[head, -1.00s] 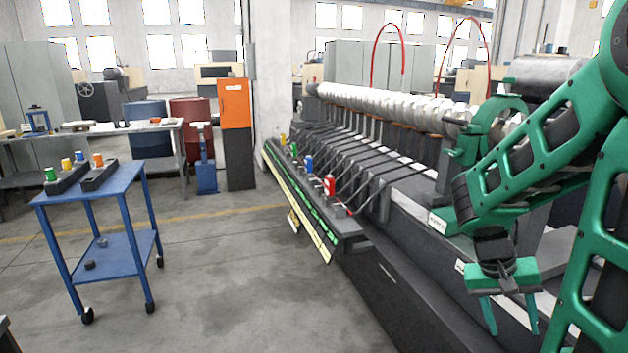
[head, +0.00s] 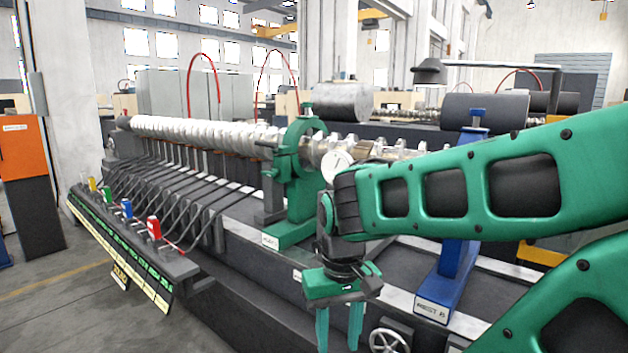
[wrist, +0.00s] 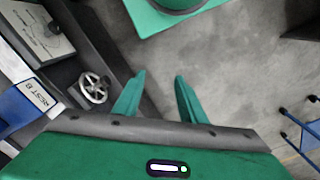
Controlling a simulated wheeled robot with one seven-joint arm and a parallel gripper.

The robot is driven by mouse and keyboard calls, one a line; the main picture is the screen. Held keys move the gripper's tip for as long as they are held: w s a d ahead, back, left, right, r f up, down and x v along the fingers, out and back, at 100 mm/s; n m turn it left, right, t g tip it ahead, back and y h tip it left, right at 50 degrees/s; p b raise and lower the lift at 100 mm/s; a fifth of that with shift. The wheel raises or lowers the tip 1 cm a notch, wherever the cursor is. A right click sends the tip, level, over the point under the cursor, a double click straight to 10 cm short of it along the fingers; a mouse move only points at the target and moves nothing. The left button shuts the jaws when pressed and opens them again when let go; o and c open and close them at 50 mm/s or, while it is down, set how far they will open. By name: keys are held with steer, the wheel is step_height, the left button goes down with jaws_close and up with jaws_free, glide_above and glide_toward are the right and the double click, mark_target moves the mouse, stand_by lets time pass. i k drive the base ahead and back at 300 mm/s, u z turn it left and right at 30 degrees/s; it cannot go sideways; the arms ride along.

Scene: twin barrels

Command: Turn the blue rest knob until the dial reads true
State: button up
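The blue rest (head: 447,275) stands on the machine bed right of centre in the head view, partly hidden behind my arm. In the wrist view its "REST B" label (wrist: 41,97) shows at the left. A grey handwheel (head: 388,342) sits on the bed's front side below it, and also shows in the wrist view (wrist: 94,88). A round white dial (head: 337,167) is at the long shaft, left of the blue rest; its reading is too small to tell. My gripper (head: 339,338) points down, left of the handwheel and apart from it. Its fingers (wrist: 160,80) are spread and empty.
A green rest (head: 298,185) stands left of the blue one under the shaft (head: 210,132). A sloped panel (head: 120,245) with coloured pieces is at the left. The wrist view shows clear floor (wrist: 225,70) and blue cart legs (wrist: 298,135) at right.

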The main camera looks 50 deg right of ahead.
mark_target(476, 113)
steer(key=k, duration=1.65)
steer(key=u, duration=0.2)
steer(key=i, duration=2.25)
steer(key=z, duration=2.55)
